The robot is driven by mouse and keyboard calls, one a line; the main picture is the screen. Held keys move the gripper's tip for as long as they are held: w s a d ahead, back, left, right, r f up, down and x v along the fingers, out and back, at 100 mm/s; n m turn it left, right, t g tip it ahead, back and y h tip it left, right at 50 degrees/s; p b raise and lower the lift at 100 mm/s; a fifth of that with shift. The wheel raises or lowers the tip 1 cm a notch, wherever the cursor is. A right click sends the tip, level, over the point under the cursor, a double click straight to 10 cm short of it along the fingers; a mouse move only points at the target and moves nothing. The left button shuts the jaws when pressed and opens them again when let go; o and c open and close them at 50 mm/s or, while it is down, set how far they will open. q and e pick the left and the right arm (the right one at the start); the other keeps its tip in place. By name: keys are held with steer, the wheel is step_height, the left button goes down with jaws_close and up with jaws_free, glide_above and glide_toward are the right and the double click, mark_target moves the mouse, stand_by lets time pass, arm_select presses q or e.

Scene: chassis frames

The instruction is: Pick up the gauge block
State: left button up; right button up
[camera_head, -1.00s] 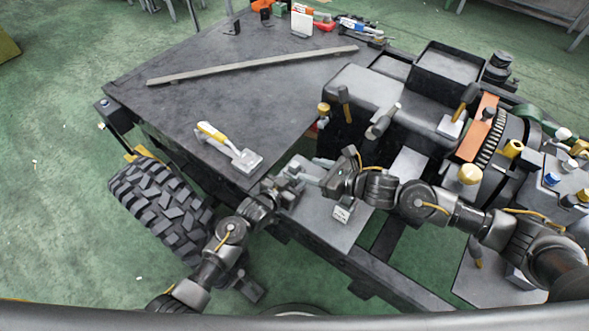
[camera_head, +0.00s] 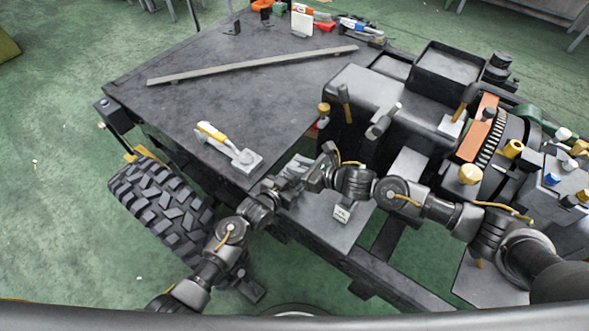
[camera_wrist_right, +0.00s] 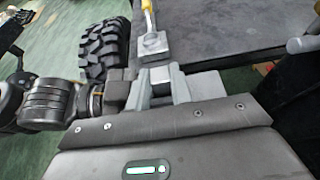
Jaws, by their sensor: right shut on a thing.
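My right gripper (camera_head: 291,177) is above the near corner of the dark table, close to my left gripper (camera_head: 272,188). In the right wrist view, the right gripper (camera_wrist_right: 161,88) is shut on a small pale grey block (camera_wrist_right: 160,74), which I take to be the gauge block. The fingers hide part of it. In the head view, the held block is too small and covered to make out clearly. The left gripper's fingers are small and overlap the right gripper's outline, so their opening is unclear.
A yellow-handled clamp (camera_head: 229,146) lies on the dark table (camera_head: 190,110) near its front edge. A long grey bar (camera_head: 250,66) lies farther back. A small pale marked piece (camera_head: 342,213) stands on the lower plate. A tyre (camera_head: 160,200) is at left, machinery (camera_head: 375,95) at right.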

jaws_close()
arm_select(q)
steer(key=o, duration=1.1)
steer(key=shift+o, duration=0.2)
arm_select(e)
step_height(320, 180, up, 10)
arm_select(q)
steer(key=shift+s+a, duration=0.1)
steer(key=v, duration=1.1)
steer(key=shift+s+a, duration=0.2)
steer(key=shift+s, duration=0.1)
steer(key=shift+r, duration=0.15)
